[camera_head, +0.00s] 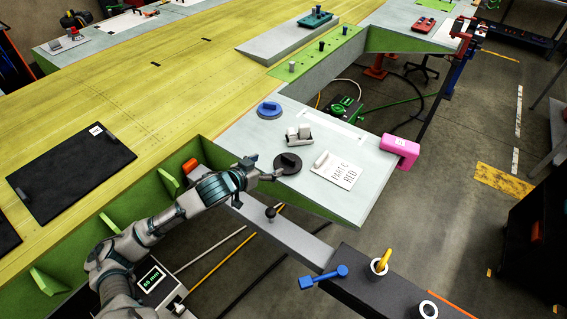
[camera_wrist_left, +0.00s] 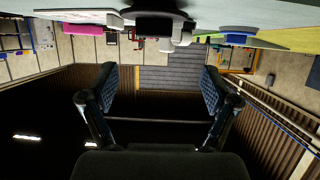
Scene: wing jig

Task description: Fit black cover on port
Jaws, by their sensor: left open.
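A round black cover (camera_head: 288,162) with a raised grip lies on the pale grey wing-end surface (camera_head: 240,140), near its front edge. My left gripper (camera_head: 279,174) is just in front of the cover, at the edge, and looks apart from it. In the left wrist view, which is upside down, the fingers of my left gripper (camera_wrist_left: 158,88) are spread and empty. The black cover (camera_wrist_left: 158,24) shows at the top of that view, beyond the fingertips. I cannot tell which opening is the port. My right gripper is not in view.
A blue round cover (camera_head: 269,110), a grey block part (camera_head: 299,134), a white "PART C RED" plate (camera_head: 336,170) and a pink bracket (camera_head: 400,150) sit close by. A dark rectangular panel (camera_head: 70,172) lies on the yellow-green wing. A beam with rings (camera_head: 380,285) stands in front.

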